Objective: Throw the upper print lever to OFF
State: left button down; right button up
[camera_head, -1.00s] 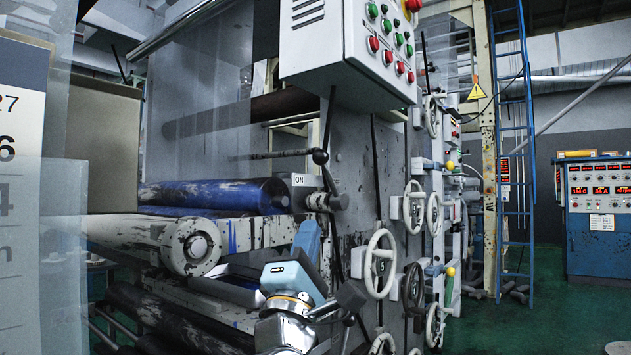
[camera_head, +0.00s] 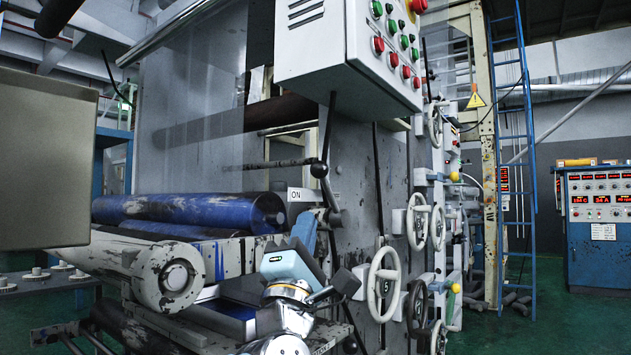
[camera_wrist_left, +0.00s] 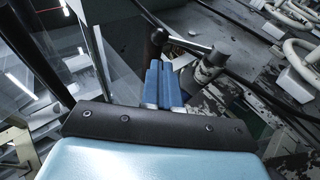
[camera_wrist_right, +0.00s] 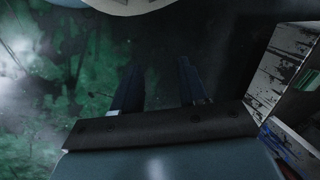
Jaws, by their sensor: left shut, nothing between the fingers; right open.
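The upper print lever is a dark rod with a black ball knob (camera_head: 319,170), leaning up and slightly left from its hub (camera_head: 333,217), beside the ON label (camera_head: 300,194). In the left wrist view its knob (camera_wrist_left: 158,36) and grey hub (camera_wrist_left: 213,60) show just beyond my fingertips. My left gripper (camera_head: 304,226) is shut and empty, its blue fingers close below and left of the lever. I cannot tell whether they touch it. They also show in the left wrist view (camera_wrist_left: 163,72). My right gripper (camera_wrist_right: 157,72) is open and empty, over dark floor. No OFF label is readable.
Blue rollers (camera_head: 185,210) and a pale roller end (camera_head: 176,276) lie left of my gripper. White handwheels (camera_head: 384,284) stand to its right. A button box (camera_head: 345,55) hangs above. A grey panel (camera_head: 45,160) fills the left edge. Green floor (camera_head: 530,325) is open at right.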

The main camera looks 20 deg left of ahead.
aim_at(318, 175)
pick_arm(q)
jog(key=p+x, duration=0.4)
jog(key=x, duration=0.6)
jog(key=shift+w+r, duration=0.1)
pick_arm(e)
jog(key=r, duration=0.1)
jog(key=a+r, duration=0.1)
jog(key=r, duration=0.2)
jog(key=shift+s+a+r, duration=0.2)
jog(key=shift+s+r, duration=0.05)
jog(key=shift+s, duration=0.05)
